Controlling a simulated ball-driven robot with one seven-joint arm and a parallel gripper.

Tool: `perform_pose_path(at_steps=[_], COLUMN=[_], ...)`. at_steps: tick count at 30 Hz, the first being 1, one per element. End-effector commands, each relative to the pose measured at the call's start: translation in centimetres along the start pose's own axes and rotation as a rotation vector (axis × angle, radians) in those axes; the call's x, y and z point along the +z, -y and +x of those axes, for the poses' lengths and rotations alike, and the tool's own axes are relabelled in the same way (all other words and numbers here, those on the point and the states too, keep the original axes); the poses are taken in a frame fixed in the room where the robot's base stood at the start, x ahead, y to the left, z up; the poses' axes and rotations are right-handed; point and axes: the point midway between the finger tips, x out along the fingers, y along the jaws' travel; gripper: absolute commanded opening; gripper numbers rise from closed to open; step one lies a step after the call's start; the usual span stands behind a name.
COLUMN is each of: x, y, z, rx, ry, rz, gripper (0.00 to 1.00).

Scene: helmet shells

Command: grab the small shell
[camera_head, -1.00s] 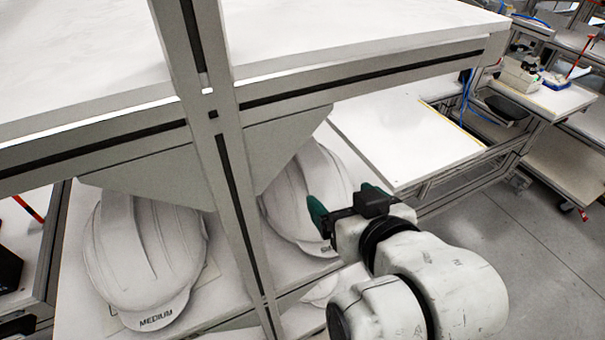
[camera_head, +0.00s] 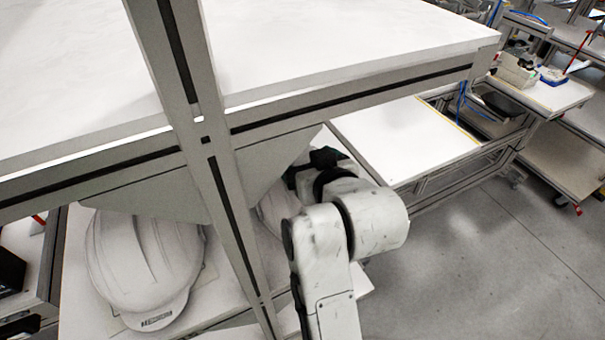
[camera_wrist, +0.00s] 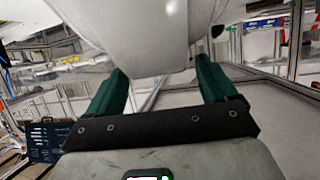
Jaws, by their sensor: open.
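The small shell is a white helmet shell, mostly hidden behind my arm and the frame post in the head view; a part of it (camera_head: 278,207) shows between them. In the wrist view a white shell (camera_wrist: 145,35) fills the top middle, close in front of my gripper (camera_wrist: 160,82). The two green fingers are apart, one on each side below the shell's lower edge. I cannot tell whether they touch it. The medium shell (camera_head: 145,260) sits on the lower shelf at the left.
A grey frame post (camera_head: 215,165) stands between the two shells. The white upper shelf (camera_head: 330,35) and its corner plates overhang them. A white side table (camera_head: 405,140) is at the right, with open floor (camera_head: 490,250) in front.

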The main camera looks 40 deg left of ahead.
Motion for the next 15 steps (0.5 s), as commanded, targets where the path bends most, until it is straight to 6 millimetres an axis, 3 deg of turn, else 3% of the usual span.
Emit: perform_pose_path(at_steps=[11, 15], x=[0.05, 0.06], y=[-0.03, -0.03], z=[0.92, 0.91], rx=[0.001, 0.001], ry=[0.0, 0.0], rz=[0.0, 0.0], gripper=[0.85, 0.72])
